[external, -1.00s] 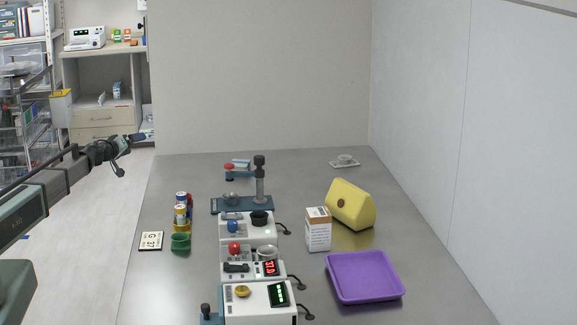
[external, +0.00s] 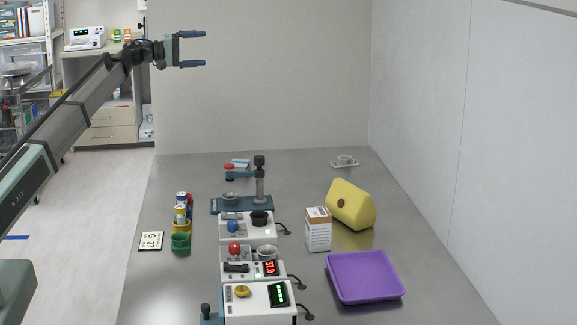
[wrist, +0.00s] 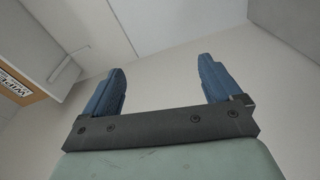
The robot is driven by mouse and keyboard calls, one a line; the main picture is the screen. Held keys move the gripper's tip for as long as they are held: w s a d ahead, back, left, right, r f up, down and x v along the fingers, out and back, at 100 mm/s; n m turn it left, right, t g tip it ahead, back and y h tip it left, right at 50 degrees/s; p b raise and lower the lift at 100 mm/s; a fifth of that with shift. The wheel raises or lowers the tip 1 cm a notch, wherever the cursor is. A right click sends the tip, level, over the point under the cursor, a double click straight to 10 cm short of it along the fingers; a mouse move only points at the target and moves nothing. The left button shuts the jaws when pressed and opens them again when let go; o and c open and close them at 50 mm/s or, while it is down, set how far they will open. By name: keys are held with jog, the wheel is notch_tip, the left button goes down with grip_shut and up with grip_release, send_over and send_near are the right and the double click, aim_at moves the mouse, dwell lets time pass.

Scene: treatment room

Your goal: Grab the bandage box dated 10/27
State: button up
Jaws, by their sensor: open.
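A small upright white box with a brown top (external: 318,231) stands on the grey table, right of the row of devices. Small print shows on its faces, but no date is legible, so I cannot tell if it is the 10/27 bandage box. My gripper (external: 204,48) is high above the table's far left side, well away from the box. Its two blue fingers are spread apart and empty, pointing right. In the wrist view my gripper (wrist: 160,66) has only wall between its fingers.
A yellow rounded block (external: 350,206) stands close behind the box, and a purple tray (external: 364,296) lies in front. White devices (external: 249,262) line the table's middle. A green cup (external: 181,243) and a small card (external: 151,241) are at left.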

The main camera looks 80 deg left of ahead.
jog(key=w+d+f+m+g+h, duration=0.1)
jog(key=w+d+f+g+h, duration=0.1)
jog(key=w+d+f, duration=0.3)
jog(key=w+d+f+g+h, duration=0.1)
jog(key=w+d, duration=0.3)
jog(key=w, duration=0.3)
jog(key=n+g+y, duration=0.1)
jog(key=n+g, duration=0.1)
jog(key=g, duration=1.3)
send_over(316, 211)
notch_tip(316, 211, down, 19)
jog(key=shift+f, duration=0.2)
notch_tip(316, 211, down, 8)
jog(key=shift+r, duration=0.1)
jog(key=shift+w+d+f, duration=0.1)
jog(key=shift+w+f, duration=0.1)
jog(key=shift+f, duration=1.25)
jog(key=shift+w+f, duration=0.15)
jog(key=shift+f, duration=1.25)
jog(key=shift+c, duration=0.3)
